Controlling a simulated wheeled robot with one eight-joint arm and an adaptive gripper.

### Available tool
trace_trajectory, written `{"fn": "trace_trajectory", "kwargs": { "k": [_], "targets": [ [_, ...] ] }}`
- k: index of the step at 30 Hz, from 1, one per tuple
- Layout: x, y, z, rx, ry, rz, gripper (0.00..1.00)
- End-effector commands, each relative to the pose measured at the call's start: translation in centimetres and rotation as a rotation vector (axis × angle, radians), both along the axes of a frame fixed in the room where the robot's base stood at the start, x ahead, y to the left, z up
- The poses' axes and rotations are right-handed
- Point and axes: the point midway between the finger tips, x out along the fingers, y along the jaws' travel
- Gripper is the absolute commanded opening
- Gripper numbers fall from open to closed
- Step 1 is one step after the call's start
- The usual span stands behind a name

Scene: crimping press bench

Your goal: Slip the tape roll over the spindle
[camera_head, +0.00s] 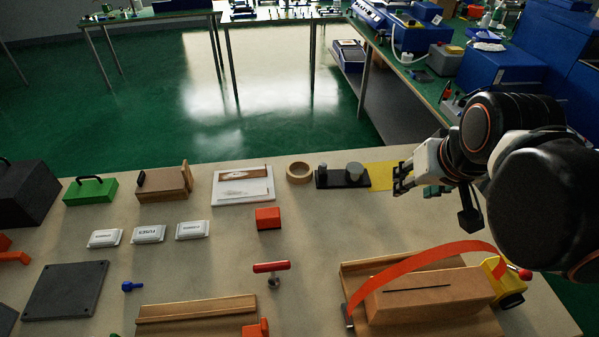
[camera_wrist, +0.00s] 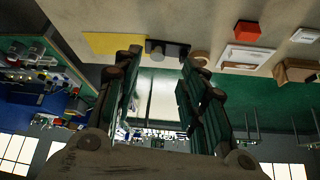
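The tape roll (camera_head: 299,172) is a tan ring lying flat on the bench near its far edge. It also shows in the wrist view (camera_wrist: 201,57), close to one fingertip in the picture. Just right of it is a black base (camera_head: 343,183) with a short dark post (camera_head: 323,171) at its left end and a wider grey, cup-like piece (camera_head: 354,171) on its right part. Which of these is the spindle I cannot tell for sure. My gripper (camera_head: 401,178) is at the right, over the yellow sheet. In the wrist view its fingers (camera_wrist: 160,64) are apart with nothing between them.
A yellow sheet (camera_head: 381,176) lies right of the black base. A white tray (camera_head: 243,187) is left of the roll, and a red block (camera_head: 268,218) in front. A cardboard box (camera_head: 428,296) with an orange strap stands at the front right. The bench middle is mostly clear.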

Motion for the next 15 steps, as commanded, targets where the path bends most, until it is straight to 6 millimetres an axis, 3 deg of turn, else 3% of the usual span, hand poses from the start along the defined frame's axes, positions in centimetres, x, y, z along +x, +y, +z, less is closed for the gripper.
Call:
{"fn": "trace_trajectory", "kwargs": {
  "k": [6,15],
  "targets": [
    [5.4,1.7,2.4,0.018,0.059,-0.003,0.39],
    [13.0,4.6,3.8,0.036,0.140,-0.011,0.39]
  ]
}}
